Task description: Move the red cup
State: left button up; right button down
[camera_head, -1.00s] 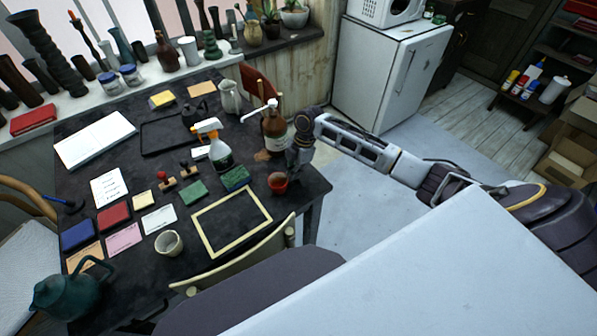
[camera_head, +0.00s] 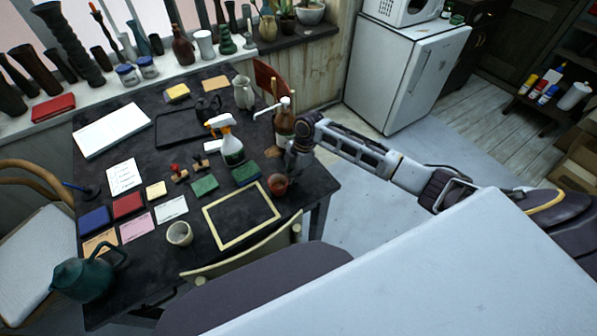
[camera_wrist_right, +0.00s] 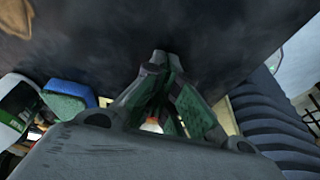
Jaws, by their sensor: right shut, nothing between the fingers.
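The red cup (camera_head: 278,187) is small and stands at the right part of the dark table (camera_head: 310,185), beside the corner of a pale-framed black board. My right gripper (camera_head: 290,170) is just behind and above the cup in the head view. Its fingers come close to the cup's rim; whether they touch it I cannot tell. In the right wrist view the fingers (camera_wrist_right: 163,75) meet at their tips and hold nothing; the cup cannot be made out there. My left gripper is not in view.
The framed board (camera_head: 241,215) lies left of the cup. A green sponge (camera_head: 245,174), a spray bottle (camera_head: 231,146) and a brown bottle (camera_head: 284,125) stand close to my right gripper. A chair (camera_head: 260,247) is at the table's near edge. A cream cup (camera_head: 179,233) stands further left.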

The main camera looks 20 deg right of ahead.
jog(key=p, duration=0.4)
send_near(253, 205)
jog(key=d+f, duration=0.1)
jog(key=f, duration=0.1)
jog(key=d+f, duration=0.2)
jog(key=f, duration=0.1)
jog(key=shift+w+f, duration=0.3)
jog(key=shift+f, duration=0.05)
jog(key=a, duration=0.4)
jog(key=shift+s+a+p, duration=0.25)
jog(key=shift+s+p, duration=0.1)
jog(key=shift+p, duration=0.05)
jog(key=shift+a+f, duration=0.1)
jog(key=shift+a, duration=0.2)
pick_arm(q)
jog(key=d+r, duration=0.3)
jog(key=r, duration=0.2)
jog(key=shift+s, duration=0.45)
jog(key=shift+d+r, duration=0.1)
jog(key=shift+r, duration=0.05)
pick_arm(e)
jog(key=shift+d, duration=0.15)
